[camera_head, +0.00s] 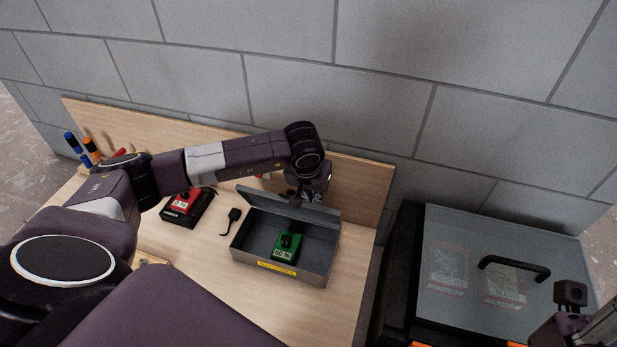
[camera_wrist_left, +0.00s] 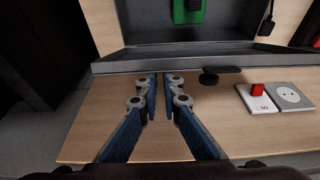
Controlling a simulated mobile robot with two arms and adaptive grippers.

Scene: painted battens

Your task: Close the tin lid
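The grey metal tin (camera_head: 327,262) stands on the workbench with its hinged lid (camera_head: 262,203) raised and tilted over the back of the box. A green item with a white label (camera_head: 286,247) lies inside, and it also shows in the left wrist view (camera_wrist_left: 188,12). My left gripper (camera_head: 303,202) is behind the lid at its right half. In the left wrist view the lid's edge (camera_wrist_left: 130,66) runs just beyond the fingertips (camera_wrist_left: 161,78). The fingers have a narrow gap with nothing between them. Contact with the lid cannot be told. My right gripper's fingers are not shown.
A red and black device (camera_head: 186,207) and a small black item (camera_head: 233,217) lie left of the tin. A glass-topped case with a black handle (camera_head: 515,267) stands right of the bench.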

